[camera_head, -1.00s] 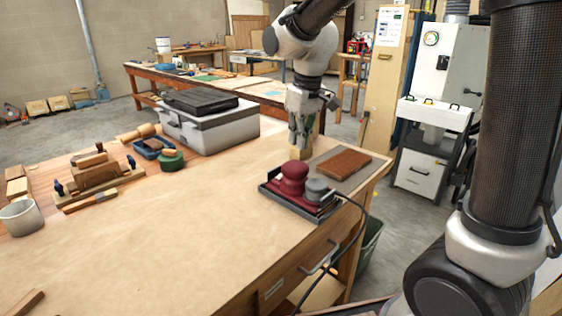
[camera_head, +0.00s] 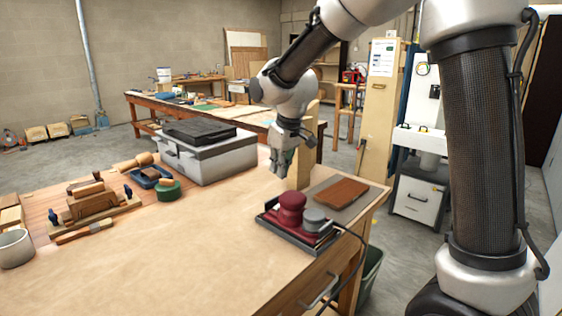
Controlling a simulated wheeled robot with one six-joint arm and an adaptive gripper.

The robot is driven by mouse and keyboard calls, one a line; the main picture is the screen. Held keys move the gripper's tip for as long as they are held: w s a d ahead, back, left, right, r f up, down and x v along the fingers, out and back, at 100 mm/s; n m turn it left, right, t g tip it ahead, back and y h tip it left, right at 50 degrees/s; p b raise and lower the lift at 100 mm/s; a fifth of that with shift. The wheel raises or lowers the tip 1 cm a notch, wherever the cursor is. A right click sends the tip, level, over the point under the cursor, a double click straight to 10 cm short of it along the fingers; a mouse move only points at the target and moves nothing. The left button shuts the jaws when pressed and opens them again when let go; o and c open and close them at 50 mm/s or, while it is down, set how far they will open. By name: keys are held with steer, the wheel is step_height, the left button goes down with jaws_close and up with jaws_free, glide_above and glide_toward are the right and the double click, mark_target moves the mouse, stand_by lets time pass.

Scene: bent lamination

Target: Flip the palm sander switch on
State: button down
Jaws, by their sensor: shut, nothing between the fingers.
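The palm sander (camera_head: 291,208) has a dark red body with a rounded top and a grey round part (camera_head: 314,217) on its right. It sits upright in a dark tray (camera_head: 282,235) near the right end of the workbench. A dark cord runs from it over the bench edge. I cannot make out its switch at this size. My gripper (camera_head: 277,172) points down above the bench, behind and a little left of the sander in the picture. It is shut and empty, apart from the sander.
A pale upright wood block (camera_head: 301,168) stands just right of my gripper. A brown board (camera_head: 341,192) lies on a grey mat behind the sander. A grey toolbox (camera_head: 213,160) stands at left, with a green tape roll (camera_head: 167,191) nearby. The bench front is clear.

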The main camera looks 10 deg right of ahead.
mark_target(276, 200)
steer(key=x, duration=0.5)
steer(key=d+x, duration=0.1)
steer(key=x, duration=0.1)
steer(key=shift+s+a+f, duration=0.15)
steer(key=shift+s+f, duration=0.05)
steer(key=shift+f, duration=0.2)
steer(key=shift+w+f, duration=0.1)
steer(key=shift+f, duration=0.4)
steer(key=shift+w+d+f, duration=0.1)
steer(key=shift+d+f, duration=0.45)
steer(key=shift+f, duration=0.25)
steer(key=shift+a, duration=0.15)
steer(key=shift+s+a+r, duration=0.25)
steer(key=shift+s+a, duration=0.2)
steer(key=shift+a, duration=0.05)
steer(key=shift+r, duration=0.1)
